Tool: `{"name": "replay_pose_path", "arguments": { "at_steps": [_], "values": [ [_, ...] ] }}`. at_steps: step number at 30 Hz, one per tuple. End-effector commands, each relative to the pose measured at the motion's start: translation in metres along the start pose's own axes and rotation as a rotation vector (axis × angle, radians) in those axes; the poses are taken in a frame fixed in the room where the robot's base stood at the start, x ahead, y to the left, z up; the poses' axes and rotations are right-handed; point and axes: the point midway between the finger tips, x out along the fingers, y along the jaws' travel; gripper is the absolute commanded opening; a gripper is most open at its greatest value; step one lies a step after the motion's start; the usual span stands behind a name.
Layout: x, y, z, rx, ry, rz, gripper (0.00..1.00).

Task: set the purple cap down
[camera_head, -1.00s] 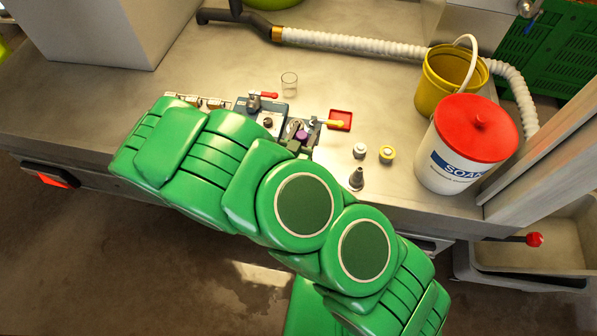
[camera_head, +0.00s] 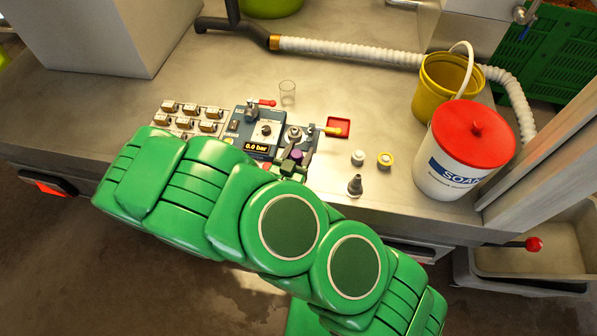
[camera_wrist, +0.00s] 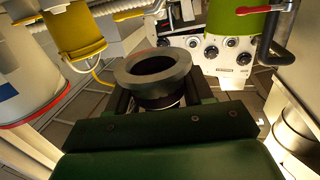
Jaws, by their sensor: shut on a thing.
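The purple cap (camera_head: 297,155) shows as a small purple patch at my gripper (camera_head: 292,162), beside the blue control panel. In the wrist view a wide grey ring (camera_wrist: 153,72) with a dark inside sits between the two dark fingers of my gripper (camera_wrist: 155,98). The gripper is shut on the cap. My green arm covers the table's front edge and part of the gripper. Whether the cap touches the surface below cannot be told.
The blue panel (camera_head: 260,128) reads 0.0 bar. A round grey fitting (camera_head: 294,133) with a yellow lever stands close beyond the gripper. A glass (camera_head: 287,92), red tray (camera_head: 339,126), white cap (camera_head: 358,157), yellow-ringed cap (camera_head: 385,160), dark cone (camera_head: 355,184) and soap bucket (camera_head: 462,160) stand around.

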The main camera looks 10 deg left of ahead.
Motion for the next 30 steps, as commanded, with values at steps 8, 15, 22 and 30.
{"name": "replay_pose_path", "arguments": {
  "at_steps": [8,15,22,30],
  "values": [
    [0.001,0.001,0.017,-0.001,-0.001,0.001,0.17],
    [0.002,0.001,0.030,-0.002,0.001,0.000,0.17],
    [0.003,0.001,0.045,-0.002,0.001,-0.001,0.17],
    [0.003,0.000,0.054,0.000,0.002,-0.001,0.17]
  ]
}}
